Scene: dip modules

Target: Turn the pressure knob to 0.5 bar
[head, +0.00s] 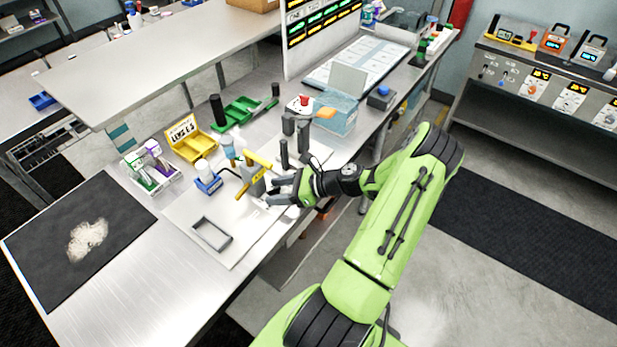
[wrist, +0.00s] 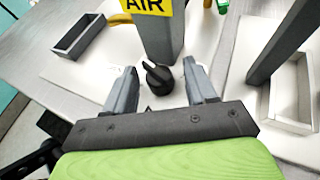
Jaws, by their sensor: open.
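The pressure knob (wrist: 157,75) is black with a light pointer mark and sits at the foot of a grey post with a yellow AIR sign (wrist: 146,8). In the wrist view the knob lies between the two fingers of my gripper (wrist: 162,85), with a gap on each side. No scale or number is readable. In the head view my gripper (head: 283,188) is beside the yellow-signed post (head: 257,172) on the bench, and the knob is too small to make out there.
A grey open frame (head: 212,234) stands on the white board, in front of the post. A blue holder (head: 208,183) with a white bottle, a yellow box (head: 193,145) and a green tray (head: 238,112) stand behind. Dark uprights (head: 283,155) rise close beside my gripper.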

